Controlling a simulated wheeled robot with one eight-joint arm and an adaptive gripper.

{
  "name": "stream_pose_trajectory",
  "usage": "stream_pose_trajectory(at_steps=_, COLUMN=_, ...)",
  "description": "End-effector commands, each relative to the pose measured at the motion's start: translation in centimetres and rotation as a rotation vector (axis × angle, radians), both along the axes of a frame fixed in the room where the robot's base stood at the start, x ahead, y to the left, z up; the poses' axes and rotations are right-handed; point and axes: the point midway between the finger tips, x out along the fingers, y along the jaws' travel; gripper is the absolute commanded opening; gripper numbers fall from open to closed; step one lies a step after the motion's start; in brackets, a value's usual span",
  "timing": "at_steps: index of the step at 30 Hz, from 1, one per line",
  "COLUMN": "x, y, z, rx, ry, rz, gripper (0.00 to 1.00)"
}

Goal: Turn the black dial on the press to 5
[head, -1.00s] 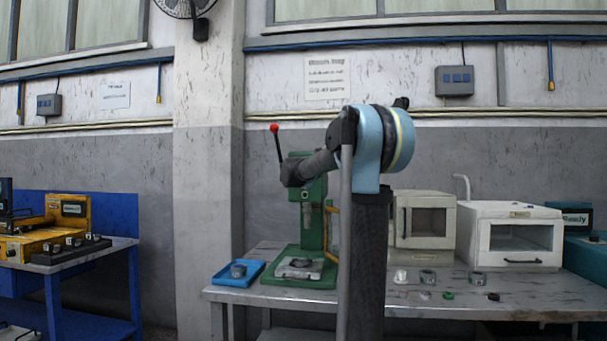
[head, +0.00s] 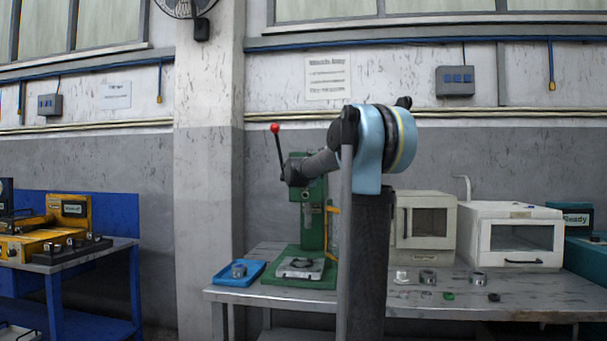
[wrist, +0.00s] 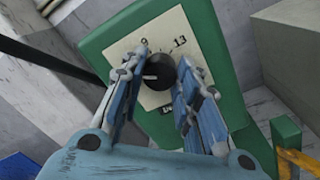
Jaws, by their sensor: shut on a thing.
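The green press (head: 313,230) stands on the metal table in the head view, with its red-tipped lever at the upper left. In the wrist view, the black dial (wrist: 159,72) sits on a white plate (wrist: 185,38) on the press. Where the dial points is not clear. In the head view, my arm hides the dial and my gripper.
A blue tray (head: 226,273) with a metal part lies left of the press base. Several small parts lie on the table's right side, in front of two white cabinets (head: 426,215). In the wrist view, a yellow piece (wrist: 300,160) shows at the lower right.

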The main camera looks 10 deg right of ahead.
Motion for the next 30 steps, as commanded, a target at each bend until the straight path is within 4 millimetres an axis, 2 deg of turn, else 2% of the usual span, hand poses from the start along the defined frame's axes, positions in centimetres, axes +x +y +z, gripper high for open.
stream_pose_trajectory(at_steps=18, x=0.02, y=-0.19, z=0.0, rx=-0.037, ry=0.012, rz=-0.003, gripper=0.06)
stream_pose_trajectory(at_steps=19, x=0.03, y=-0.19, z=0.01, rx=-0.037, ry=0.012, rz=-0.003, gripper=0.36)
stream_pose_trajectory(at_steps=21, x=0.02, y=-0.18, z=0.02, rx=-0.037, ry=0.012, rz=-0.003, gripper=0.5)
stream_pose_trajectory(at_steps=30, x=0.01, y=-0.07, z=0.05, rx=-0.037, ry=0.012, rz=-0.001, gripper=0.5)
